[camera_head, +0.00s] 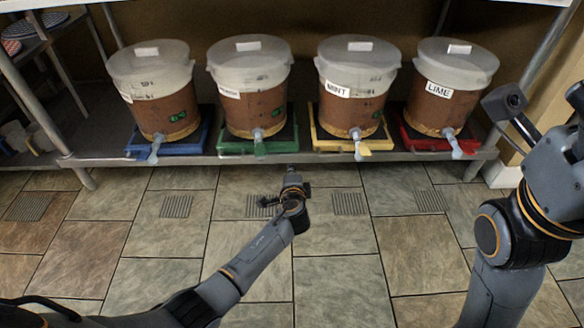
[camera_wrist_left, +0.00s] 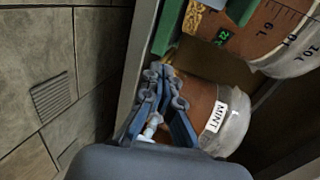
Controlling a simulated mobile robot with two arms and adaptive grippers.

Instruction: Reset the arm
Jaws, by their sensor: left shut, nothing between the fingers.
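My left arm reaches forward from the lower left of the head view. Its gripper (camera_head: 291,174) is in front of the shelf edge, between the green-tray bucket (camera_head: 250,105) and the MINT bucket (camera_head: 352,105). In the left wrist view the fingers (camera_wrist_left: 165,78) are together with nothing between them. The MINT bucket (camera_wrist_left: 205,120) shows behind them, partly hidden by them. My right arm (camera_head: 520,225) is at the right of the head view; its fingers are not visible.
Several brown-filled buckets with taps stand on a low metal shelf (camera_head: 185,160), including LIME (camera_head: 450,95). Their trays are blue (camera_head: 190,140), green (camera_head: 284,143), yellow (camera_head: 325,141) and red (camera_head: 425,143). The tiled floor (camera_head: 335,280) in front is clear.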

